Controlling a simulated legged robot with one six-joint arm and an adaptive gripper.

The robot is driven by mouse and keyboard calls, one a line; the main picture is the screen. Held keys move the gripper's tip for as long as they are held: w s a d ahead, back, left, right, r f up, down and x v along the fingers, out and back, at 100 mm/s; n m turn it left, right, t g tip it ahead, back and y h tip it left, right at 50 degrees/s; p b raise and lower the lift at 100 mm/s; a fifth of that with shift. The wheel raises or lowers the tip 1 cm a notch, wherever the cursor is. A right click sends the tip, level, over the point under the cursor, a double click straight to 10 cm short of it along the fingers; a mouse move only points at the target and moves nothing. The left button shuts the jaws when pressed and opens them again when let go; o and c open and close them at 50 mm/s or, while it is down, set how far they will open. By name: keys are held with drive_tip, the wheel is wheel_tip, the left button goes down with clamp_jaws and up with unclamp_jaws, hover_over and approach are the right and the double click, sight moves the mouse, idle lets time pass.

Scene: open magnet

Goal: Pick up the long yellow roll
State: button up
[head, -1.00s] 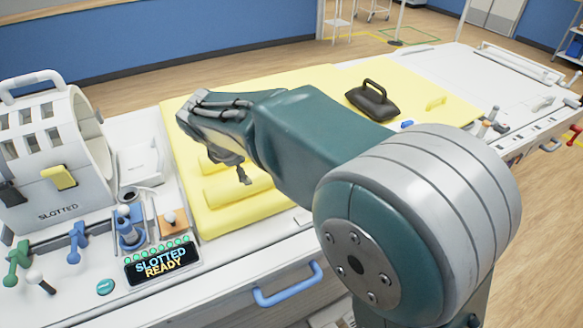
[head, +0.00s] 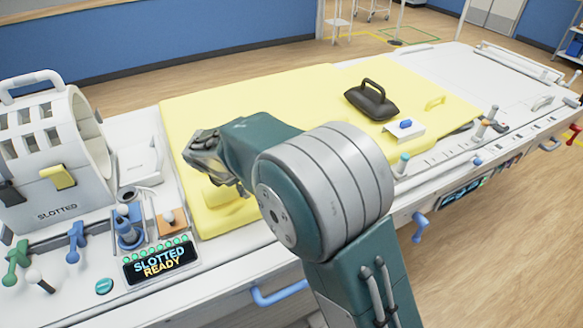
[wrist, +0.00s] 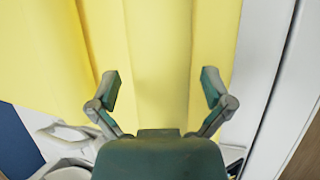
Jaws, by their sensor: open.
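The long yellow roll (head: 226,194) lies on the yellow pad (head: 290,95) near its left front part. My arm hides much of it in the head view. My gripper (wrist: 162,88) is open and empty. In the wrist view the yellow roll (wrist: 158,50) runs lengthwise up the picture between the two spread fingers. The fingers appear on either side of it, and I cannot tell how far above it they are. In the head view the gripper is over the roll and mostly covered by my arm.
A white slotted ring (head: 52,150) with a handle stands at the left, with levers and a display (head: 160,260) in front. A dark handled pad (head: 371,101) and a white block with a blue knob (head: 404,129) lie on the pad at right.

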drive_tip(key=shift+x, duration=1)
drive_tip(key=shift+d+r, duration=0.1)
drive_tip(key=c, duration=1)
drive_tip(key=shift+c, duration=0.2)
drive_tip(key=shift+r, duration=0.1)
